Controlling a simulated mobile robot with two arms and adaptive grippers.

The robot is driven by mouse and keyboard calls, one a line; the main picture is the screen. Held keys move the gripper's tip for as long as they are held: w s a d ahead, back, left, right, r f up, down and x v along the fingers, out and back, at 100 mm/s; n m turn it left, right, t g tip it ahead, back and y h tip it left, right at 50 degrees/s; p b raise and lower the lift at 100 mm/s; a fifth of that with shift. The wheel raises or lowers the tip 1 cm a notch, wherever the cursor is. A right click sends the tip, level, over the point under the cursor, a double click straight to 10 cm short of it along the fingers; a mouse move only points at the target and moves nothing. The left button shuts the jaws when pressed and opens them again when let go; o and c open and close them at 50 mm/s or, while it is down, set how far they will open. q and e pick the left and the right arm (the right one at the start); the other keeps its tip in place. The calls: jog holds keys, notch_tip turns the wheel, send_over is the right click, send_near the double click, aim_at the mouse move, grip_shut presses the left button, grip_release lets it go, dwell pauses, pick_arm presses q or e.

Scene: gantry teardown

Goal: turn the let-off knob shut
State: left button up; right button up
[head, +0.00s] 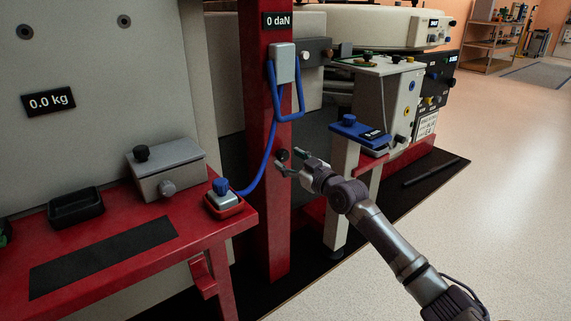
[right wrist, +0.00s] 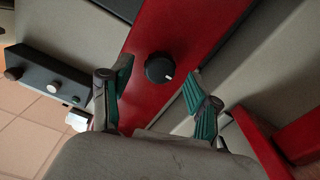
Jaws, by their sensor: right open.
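The round black knob (head: 283,155), which I take to be the let-off knob, sits on the front of the upright red post (head: 265,120). In the right wrist view the knob (right wrist: 159,68) has a short white mark on its edge, pointing toward the lower right. My right gripper (head: 291,162) is open with green-padded fingers. It is in front of the knob, with one finger to each side and a gap on both sides. I see no contact. My left gripper does not show.
A blue hose (head: 266,160) hangs along the post from a grey box (head: 284,62) to a blue-knobbed red block (head: 223,204) on the red bench (head: 100,241). A white stand with a blue top (head: 357,130) is right of the post. Open floor lies at right.

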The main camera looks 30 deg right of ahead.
jog(key=shift+w+a+b, duration=0.1)
jog(key=shift+w+b, duration=0.2)
jog(key=shift+w, duration=0.9)
jog(key=c, duration=1.2)
